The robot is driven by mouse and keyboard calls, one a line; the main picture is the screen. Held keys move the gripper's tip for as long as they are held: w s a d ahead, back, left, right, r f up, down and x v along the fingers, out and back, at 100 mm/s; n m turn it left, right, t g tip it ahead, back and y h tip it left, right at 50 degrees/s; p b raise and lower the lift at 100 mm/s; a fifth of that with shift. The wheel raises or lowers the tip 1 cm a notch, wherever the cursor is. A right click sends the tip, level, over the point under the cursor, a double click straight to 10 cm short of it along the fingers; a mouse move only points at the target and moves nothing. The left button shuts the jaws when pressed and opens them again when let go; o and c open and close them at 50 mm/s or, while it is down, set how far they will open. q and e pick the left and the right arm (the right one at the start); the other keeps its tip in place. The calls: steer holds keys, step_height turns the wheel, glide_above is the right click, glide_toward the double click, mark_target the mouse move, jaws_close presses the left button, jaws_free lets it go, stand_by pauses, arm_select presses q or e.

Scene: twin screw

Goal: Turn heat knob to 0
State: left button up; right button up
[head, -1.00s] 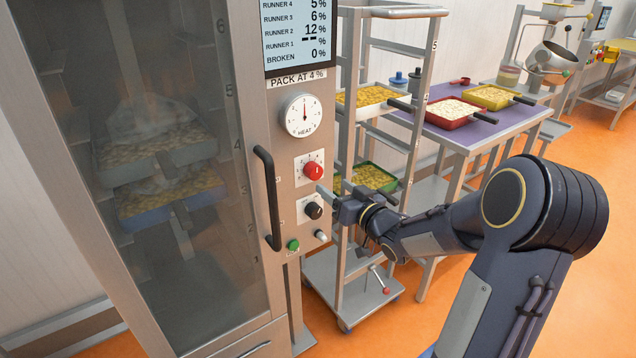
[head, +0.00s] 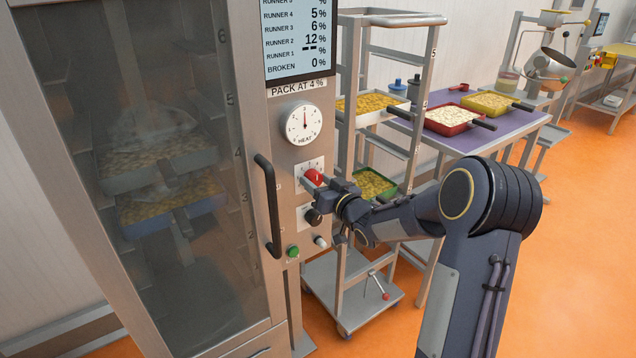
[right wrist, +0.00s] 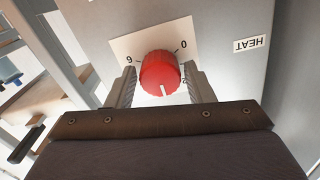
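The heat knob is a red round knob (head: 313,177) on a white dial plate on the cabinet's steel front panel, below the round HEAT gauge (head: 304,124). In the right wrist view the red knob (right wrist: 159,72) sits between my right gripper's fingers (right wrist: 163,85). A gap shows on both sides, so the gripper is open around the knob. The knob's white mark points down in that view, away from the 0 at the upper right. In the head view my right gripper (head: 328,184) partly covers the dial plate. My left gripper is not in view.
A black knob (head: 313,216) and a green button (head: 293,251) sit below the red knob. The cabinet's black door handle (head: 268,205) stands out to the left. A tray rack (head: 427,85) stands close on the right, near my arm.

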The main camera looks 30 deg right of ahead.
steer(key=c, duration=0.7)
steer(key=shift+f+n+b, duration=0.2)
steer(key=shift+n+b, duration=0.4)
steer(key=shift+b, duration=0.4)
steer(key=n+b, duration=0.6)
steer(key=b, duration=0.2)
steer(key=shift+n, duration=0.4)
steer(key=shift+n+b, duration=0.9)
steer(key=shift+b, duration=0.05)
steer(key=n+b, duration=0.2)
steer(key=n, duration=0.1)
steer(key=shift+n+b, duration=0.3)
steer(key=n+b, duration=0.2)
steer(key=n, duration=0.1)
steer(key=shift+n, duration=0.3)
steer(key=n+b, duration=0.2)
steer(key=n, duration=0.2)
steer(key=shift+r, duration=0.1)
steer(key=shift+r+n+b, duration=0.1)
steer(key=shift+n+b, duration=0.6)
steer(key=shift+n, duration=0.7)
